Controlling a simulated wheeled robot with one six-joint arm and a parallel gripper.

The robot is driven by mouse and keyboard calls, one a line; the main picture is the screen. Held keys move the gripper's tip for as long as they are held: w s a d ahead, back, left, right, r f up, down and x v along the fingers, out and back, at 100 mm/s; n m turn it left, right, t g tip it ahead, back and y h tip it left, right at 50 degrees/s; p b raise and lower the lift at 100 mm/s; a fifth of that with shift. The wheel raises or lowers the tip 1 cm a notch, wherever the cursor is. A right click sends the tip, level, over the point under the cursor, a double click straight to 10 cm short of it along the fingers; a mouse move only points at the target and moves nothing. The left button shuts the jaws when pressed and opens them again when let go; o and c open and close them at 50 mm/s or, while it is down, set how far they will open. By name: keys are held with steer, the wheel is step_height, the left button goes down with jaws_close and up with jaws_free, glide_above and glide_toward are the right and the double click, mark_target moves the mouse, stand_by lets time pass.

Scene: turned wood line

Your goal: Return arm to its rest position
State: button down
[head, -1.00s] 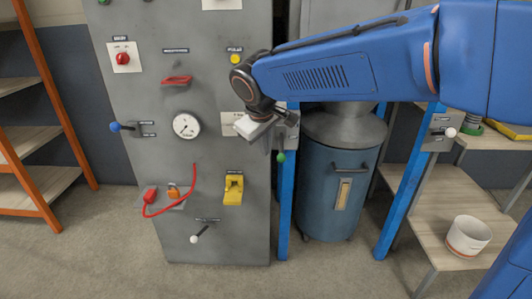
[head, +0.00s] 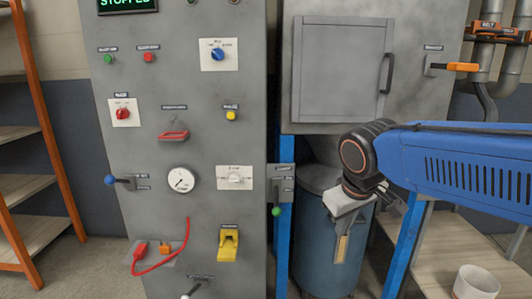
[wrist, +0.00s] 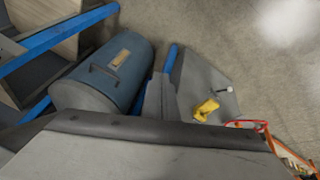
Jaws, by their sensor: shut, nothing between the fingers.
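My blue arm (head: 460,165) reaches in from the right in the head view. Its dark wrist joint is bent, and my gripper (head: 368,203) hangs below it with a pale block on its left side. The gripper is shut and empty. It is seen in front of the blue drum, apart from the grey control panel (head: 205,115). The fingertips are small and partly hidden in the head view. In the wrist view a large grey body fills the bottom edge.
The panel carries a gauge (head: 181,180), a yellow latch (head: 228,244), a red cable (head: 168,262) and several knobs. The blue drum (head: 312,245) stands under a grey cabinet (head: 340,70). An orange-framed shelf (head: 50,130) is at left; a white pot (head: 476,283) sits at lower right.

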steer(key=s+d+f+m, duration=0.2)
steer(key=s+d+f, duration=0.2)
steer(key=s, duration=0.3)
steer(key=s+d+f+m, duration=0.3)
steer(key=s+d+f, duration=0.2)
steer(key=s, duration=0.3)
steer(key=shift+s+d+f, duration=0.15)
steer(key=shift+s+d, duration=0.1)
steer(key=shift+d, duration=0.55)
